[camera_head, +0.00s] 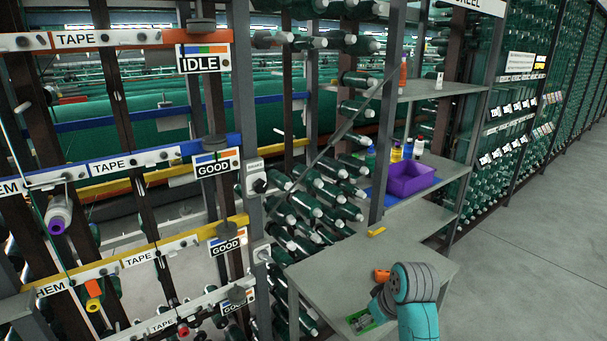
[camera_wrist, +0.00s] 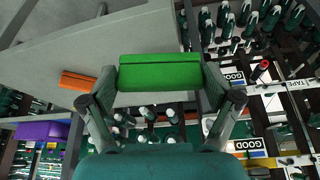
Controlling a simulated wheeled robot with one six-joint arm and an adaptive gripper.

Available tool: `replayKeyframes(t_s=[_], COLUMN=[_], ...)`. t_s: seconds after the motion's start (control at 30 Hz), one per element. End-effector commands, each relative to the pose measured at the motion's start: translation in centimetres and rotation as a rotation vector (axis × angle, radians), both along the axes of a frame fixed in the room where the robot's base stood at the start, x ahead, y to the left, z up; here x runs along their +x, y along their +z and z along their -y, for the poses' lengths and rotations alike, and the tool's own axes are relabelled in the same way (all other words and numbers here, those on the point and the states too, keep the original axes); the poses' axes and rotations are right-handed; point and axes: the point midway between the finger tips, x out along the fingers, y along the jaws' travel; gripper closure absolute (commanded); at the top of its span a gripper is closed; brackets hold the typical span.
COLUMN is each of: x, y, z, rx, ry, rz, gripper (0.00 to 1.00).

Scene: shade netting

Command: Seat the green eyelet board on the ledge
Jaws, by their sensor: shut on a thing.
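The green eyelet board (camera_wrist: 160,72) is gripped between both fingers of my gripper (camera_wrist: 160,80) in the wrist view. It looks like a short green block with a darker lower face; I cannot make out its eyelets. I cannot tell which surface is the ledge.
A purple bin (camera_head: 410,178) and bottles (camera_head: 396,151) stand farther back. A labelled rack (camera_head: 160,160) stands at left. Open floor (camera_head: 530,240) lies right.

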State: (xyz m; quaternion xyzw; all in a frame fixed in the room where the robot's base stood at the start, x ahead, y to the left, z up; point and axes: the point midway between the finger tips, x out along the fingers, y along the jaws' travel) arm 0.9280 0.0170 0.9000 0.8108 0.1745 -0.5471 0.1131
Motion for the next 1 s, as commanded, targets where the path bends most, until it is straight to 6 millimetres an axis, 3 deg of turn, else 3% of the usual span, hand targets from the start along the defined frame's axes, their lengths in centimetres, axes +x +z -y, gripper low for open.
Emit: replayKeyframes(t_s=[0.5, 1.0], x=[5.0, 5.5], y=[-5.5, -6.1], z=[1.5, 1.7], rx=[-0.005, -0.006], ry=[-0.377, -0.420], rz=[0.003, 0.009], gripper=[0.46, 0.46])
